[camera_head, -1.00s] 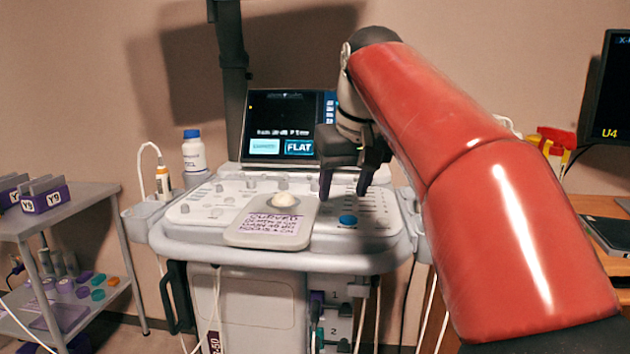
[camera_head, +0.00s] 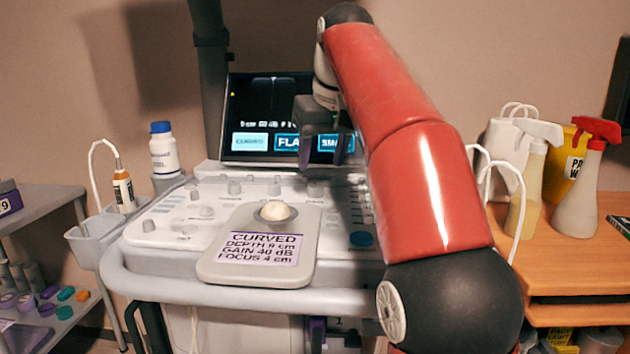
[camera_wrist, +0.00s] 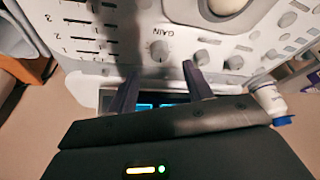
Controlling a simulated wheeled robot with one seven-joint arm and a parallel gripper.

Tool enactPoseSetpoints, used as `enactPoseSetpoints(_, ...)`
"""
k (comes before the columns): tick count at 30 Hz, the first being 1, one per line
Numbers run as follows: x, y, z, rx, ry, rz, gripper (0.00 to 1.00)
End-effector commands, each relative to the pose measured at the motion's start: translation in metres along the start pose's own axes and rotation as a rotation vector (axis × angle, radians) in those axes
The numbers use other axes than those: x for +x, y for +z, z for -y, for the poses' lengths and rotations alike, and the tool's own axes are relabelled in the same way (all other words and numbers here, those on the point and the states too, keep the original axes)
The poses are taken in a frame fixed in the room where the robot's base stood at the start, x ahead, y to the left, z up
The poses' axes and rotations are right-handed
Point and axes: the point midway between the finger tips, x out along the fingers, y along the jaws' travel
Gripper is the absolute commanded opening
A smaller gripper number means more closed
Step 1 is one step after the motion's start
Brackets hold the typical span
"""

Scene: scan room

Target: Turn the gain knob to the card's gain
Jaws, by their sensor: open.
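The gain knob (camera_wrist: 159,50) is a round light-grey knob with a pointer, under the word GAIN in the wrist view. It lies just beyond and between my fingertips, apart from them. The card (camera_head: 263,248) lies on the console's front pad and reads CURVED, DEPTH 9 cm, GAIN 40 dB, FOCUS 4 cm. My gripper (camera_head: 322,158) hangs above the back of the console, in front of the screen. It is open and empty, with both fingers (camera_wrist: 158,72) showing in the wrist view. The small scale marks around the knob are too blurred to read.
The console screen (camera_head: 262,112) stands behind my gripper. Other knobs (camera_wrist: 202,58) sit beside the gain knob. The trackball (camera_head: 276,210) is above the card, and a blue button (camera_head: 361,239) is to the right. A white bottle (camera_head: 163,152) stands at the back left.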

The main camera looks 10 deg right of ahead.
Motion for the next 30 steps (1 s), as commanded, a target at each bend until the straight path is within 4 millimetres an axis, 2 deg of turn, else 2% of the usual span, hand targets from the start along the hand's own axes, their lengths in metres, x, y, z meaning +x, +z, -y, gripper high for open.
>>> enactPoseSetpoints(1, 0.013, 0.002, 0.000, 0.000, -0.001, 0.003, 0.50)
enactPoseSetpoints(3, 0.025, 0.002, 0.000, 0.000, -0.001, 0.003, 0.50)
enactPoseSetpoints(9, 0.052, 0.002, 0.000, 0.000, 0.000, 0.002, 0.50)
enactPoseSetpoints(14, 0.060, 0.001, 0.000, 0.000, 0.000, 0.001, 0.50)
enactPoseSetpoints(21, 0.061, 0.001, 0.000, 0.000, 0.000, 0.001, 0.50)
enactPoseSetpoints(23, 0.061, 0.001, 0.000, 0.000, 0.000, 0.001, 0.45)
enactPoseSetpoints(30, 0.061, 0.001, 0.000, 0.000, 0.000, 0.001, 0.14)
